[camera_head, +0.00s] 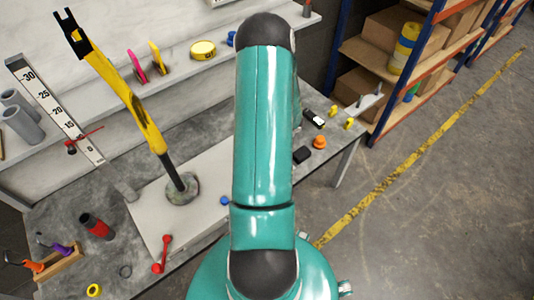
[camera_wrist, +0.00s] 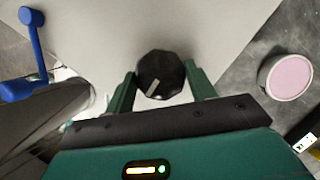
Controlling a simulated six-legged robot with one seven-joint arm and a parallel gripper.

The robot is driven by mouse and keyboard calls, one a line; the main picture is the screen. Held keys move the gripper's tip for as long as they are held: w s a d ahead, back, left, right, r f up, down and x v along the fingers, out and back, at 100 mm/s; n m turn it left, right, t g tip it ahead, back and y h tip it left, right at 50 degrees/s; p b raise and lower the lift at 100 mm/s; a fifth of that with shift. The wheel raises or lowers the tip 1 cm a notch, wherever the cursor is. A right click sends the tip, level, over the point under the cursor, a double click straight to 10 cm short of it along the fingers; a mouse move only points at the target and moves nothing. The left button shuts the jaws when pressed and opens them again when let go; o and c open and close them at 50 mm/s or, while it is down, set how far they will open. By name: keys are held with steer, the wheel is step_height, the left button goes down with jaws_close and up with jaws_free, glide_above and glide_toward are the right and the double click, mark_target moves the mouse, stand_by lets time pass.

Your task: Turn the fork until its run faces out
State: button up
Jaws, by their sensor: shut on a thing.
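The yellow fork (camera_head: 128,95) stands tilted on a dark post in a round grey base (camera_head: 181,189) in the head view. Its black forked end points up to the left. I cannot make out a paint run on it. In the wrist view my gripper (camera_wrist: 161,82) has its two green fingers on either side of a black faceted knob (camera_wrist: 158,68) with a pale mark, and is shut on it. The mark points toward the lower left. In the head view my teal arm hides the gripper and the knob.
A blue lever (camera_wrist: 36,48) is left of the knob and a pink-topped round tub (camera_wrist: 286,76) is right. On the bench are a red lever (camera_head: 163,253), a red-and-black cylinder (camera_head: 97,227) and a ruler (camera_head: 55,110). Shelving (camera_head: 395,60) stands beyond open floor.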

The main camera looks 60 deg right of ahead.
stand_by(0.5)
steer(key=o, duration=1)
steer(key=v, duration=1.4)
steer(key=shift+s+f, duration=0.1)
steer(key=shift+s, duration=0.05)
